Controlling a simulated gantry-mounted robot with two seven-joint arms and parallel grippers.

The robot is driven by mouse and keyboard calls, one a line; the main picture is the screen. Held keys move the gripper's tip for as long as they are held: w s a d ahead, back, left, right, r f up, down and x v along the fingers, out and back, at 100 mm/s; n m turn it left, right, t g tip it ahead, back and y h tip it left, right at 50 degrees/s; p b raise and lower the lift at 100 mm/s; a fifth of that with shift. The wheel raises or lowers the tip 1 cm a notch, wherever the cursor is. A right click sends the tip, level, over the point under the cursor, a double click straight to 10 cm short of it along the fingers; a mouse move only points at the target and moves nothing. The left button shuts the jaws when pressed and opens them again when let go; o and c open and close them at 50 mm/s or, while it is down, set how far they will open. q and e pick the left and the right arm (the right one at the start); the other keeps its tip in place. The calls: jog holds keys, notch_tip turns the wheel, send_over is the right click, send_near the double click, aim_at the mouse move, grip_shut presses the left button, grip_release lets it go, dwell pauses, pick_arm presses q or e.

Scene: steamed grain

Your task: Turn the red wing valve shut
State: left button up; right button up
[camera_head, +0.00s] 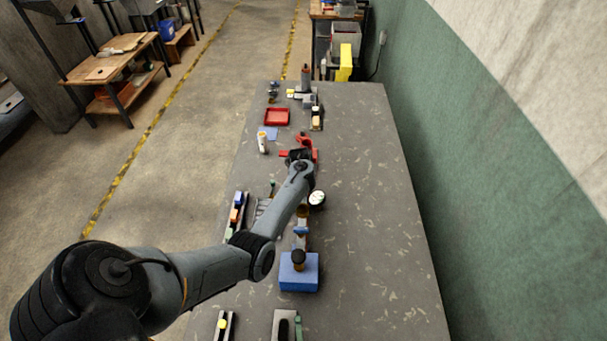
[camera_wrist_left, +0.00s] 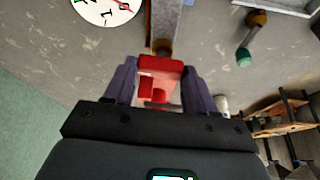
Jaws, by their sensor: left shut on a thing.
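The red wing valve (camera_wrist_left: 160,68) stands between the fingers of my left gripper (camera_wrist_left: 160,75) in the left wrist view. The fingers are shut on it, one on each side. It sits at the end of a brown pipe-like piece above the grey table. In the head view my left gripper (camera_head: 299,155) is at mid table, with red parts (camera_head: 306,141) showing around it. The gripper hides much of this spot, so I cannot tell the wing's exact angle there. My right gripper is not in view.
A round white gauge (camera_head: 317,198) is close by, also in the wrist view (camera_wrist_left: 108,10). A blue block (camera_head: 299,273) with a dark knob stands nearer. A red tray (camera_head: 277,117), a white bottle (camera_head: 262,143) and fixtures lie around. The table's right side (camera_head: 375,230) is clear beside the wall.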

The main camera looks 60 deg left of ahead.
pick_arm(q)
jog(key=shift+r+n, duration=0.1)
jog(key=shift+n, duration=0.5)
jog(key=shift+p, duration=0.3)
jog(key=o, duration=1)
jog(key=shift+g, duration=0.3)
jog(key=shift+o, duration=0.2)
jog(key=p+v, duration=0.2)
jog(key=v, duration=0.8)
jog(key=shift+d+r, duration=0.25)
jog(key=shift+d, duration=0.05)
jog(key=shift+s, duration=0.15)
